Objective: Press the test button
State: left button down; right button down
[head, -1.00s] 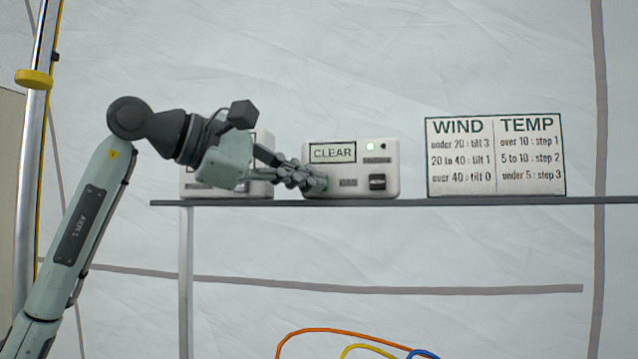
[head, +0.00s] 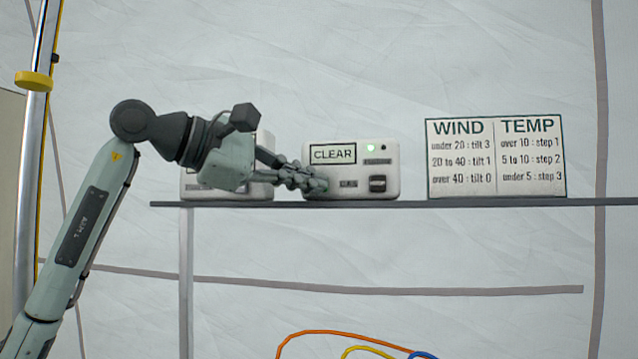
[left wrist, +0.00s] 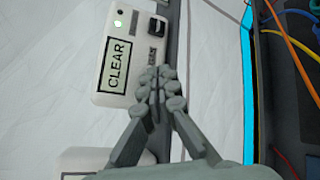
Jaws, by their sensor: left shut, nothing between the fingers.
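A white box (head: 352,188) with a screen reading CLEAR (head: 333,154) stands on the shelf. It carries a lit green lamp (head: 371,147), a dark switch (head: 377,184) and small labels too blurred to read. The box also shows in the left wrist view (left wrist: 104,40), with its lamp lit green. My left gripper (head: 322,185) is shut and empty. Its fingertips are at the lower left of the box's front, and I cannot tell whether they touch it. The test button is not visible; the fingers cover that part of the front. My right gripper is not in view.
A second white box (head: 262,191) stands behind my left gripper, mostly hidden. A WIND and TEMP sign (head: 496,158) stands to the right on the grey shelf (head: 420,203). Orange, yellow and blue cables (head: 345,338) lie below. Bare shelf lies between the box and the sign.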

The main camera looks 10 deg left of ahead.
pick_arm(q)
jog(key=shift+w, duration=0.25)
jog(key=shift+w+p, duration=0.35)
jog(key=shift+w, duration=0.15)
dwell(0.6)
dwell(0.3)
jog(key=shift+s+b, duration=0.3)
jog(key=shift+s, duration=0.6)
jog(key=shift+s+b, duration=0.6)
jog(key=shift+s, duration=1.95)
